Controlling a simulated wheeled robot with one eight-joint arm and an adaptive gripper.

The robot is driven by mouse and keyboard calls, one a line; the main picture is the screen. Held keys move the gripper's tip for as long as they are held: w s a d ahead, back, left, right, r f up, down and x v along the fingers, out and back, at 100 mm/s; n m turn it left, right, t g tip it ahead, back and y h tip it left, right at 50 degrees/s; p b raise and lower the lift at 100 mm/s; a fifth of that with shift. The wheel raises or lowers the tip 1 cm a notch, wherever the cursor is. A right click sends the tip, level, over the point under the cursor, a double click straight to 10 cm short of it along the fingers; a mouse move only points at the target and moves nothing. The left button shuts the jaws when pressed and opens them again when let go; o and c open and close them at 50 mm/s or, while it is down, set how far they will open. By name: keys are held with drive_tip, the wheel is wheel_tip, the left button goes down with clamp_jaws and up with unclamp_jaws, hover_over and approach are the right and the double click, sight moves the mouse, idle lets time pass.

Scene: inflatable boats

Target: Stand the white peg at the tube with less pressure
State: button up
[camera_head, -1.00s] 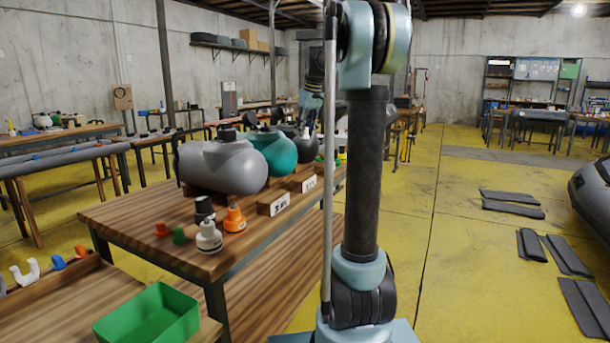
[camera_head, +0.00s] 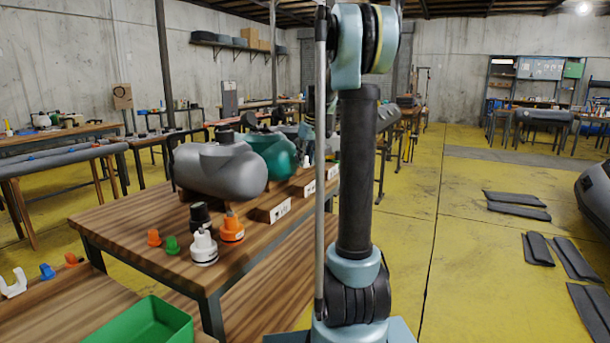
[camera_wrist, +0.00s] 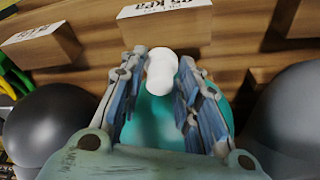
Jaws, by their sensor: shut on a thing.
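A white peg (camera_wrist: 162,72) is between the fingers of my gripper (camera_wrist: 160,68) in the wrist view, and the gripper is shut on it. Below it is a teal tube (camera_wrist: 150,120), with a dark tube (camera_wrist: 48,122) at left and a grey tube (camera_wrist: 290,115) at right. A wooden block (camera_wrist: 165,28) with a pressure label lies just beyond the peg; the number is hard to read. In the head view the grey tube (camera_head: 215,170) and teal tube (camera_head: 272,155) sit on the table (camera_head: 150,225). My arm hides most of the gripper there.
Black, white (camera_head: 204,247) and orange (camera_head: 232,228) valves and small orange and green caps stand at the table's near side. Labelled wooden blocks (camera_head: 274,208) front the tubes. A green bin (camera_head: 145,322) is at the lower left. Yellow floor at right is partly clear.

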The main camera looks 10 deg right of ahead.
drive_tip(key=shift+s+f, duration=0.1)
drive_tip(key=shift+f, duration=2.85)
drive_tip(key=o, duration=0.9)
drive_tip(key=shift+c, duration=0.2)
drive_tip(key=v, duration=1.2)
drive_tip(key=s+a+f+m, duration=0.15)
drive_tip(key=s+f, duration=0.25)
drive_tip(key=s, duration=0.7)
drive_tip(key=s+a+f+m, duration=0.15)
drive_tip(key=s+f, duration=0.25)
drive_tip(key=s, duration=0.8)
drive_tip(key=s+d+f+m+h, duration=0.1)
drive_tip(key=s+f+m, duration=0.2)
drive_tip(key=s+f, duration=1.3)
drive_tip(key=s, duration=0.2)
drive_tip(key=shift+s+d+f+h, duration=0.2)
drive_tip(key=shift+s+d+h, duration=0.05)
drive_tip(key=shift+s+h, duration=0.05)
